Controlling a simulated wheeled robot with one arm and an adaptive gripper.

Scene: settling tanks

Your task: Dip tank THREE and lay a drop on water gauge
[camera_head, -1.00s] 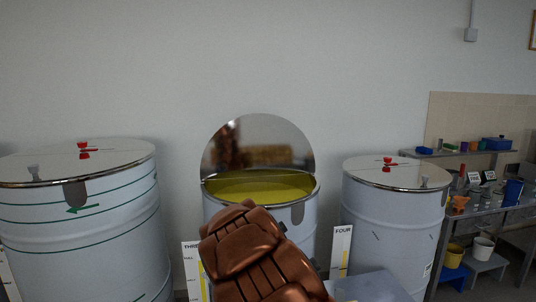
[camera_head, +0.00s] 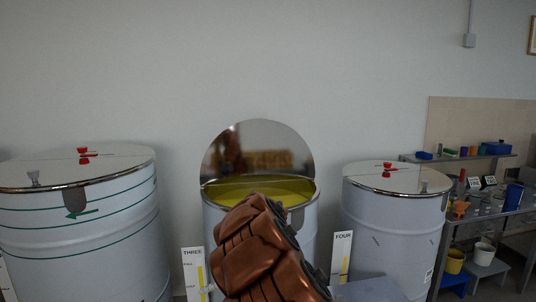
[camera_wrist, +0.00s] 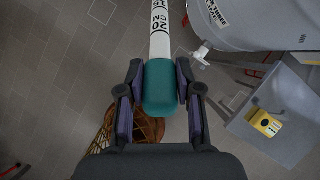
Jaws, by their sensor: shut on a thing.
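Tank THREE (camera_head: 215,225) stands open in the middle of the head view. Its round mirror-like lid (camera_head: 258,140) is tipped up and yellow-green liquid (camera_head: 240,190) shows inside. In the wrist view its grey side (camera_wrist: 260,20) carries partly readable lettering with THREE, above a small white tap (camera_wrist: 202,52). My gripper (camera_wrist: 159,70) is shut on the teal handle of a white dipstick (camera_wrist: 160,35) with black CM marks. The stick runs out of the top of the wrist view, so its far end is hidden. A yellow block with dark spots (camera_wrist: 265,123) sits on a grey stand; I cannot tell if it is the water gauge.
A closed tank with green bands (camera_head: 90,220) stands left and another closed tank (camera_head: 395,225) right. Level boards THREE (camera_head: 193,275) and FOUR (camera_head: 342,255) stand at the floor. A cluttered bench (camera_head: 490,215) is at far right. My copper arm hides part of the middle tank.

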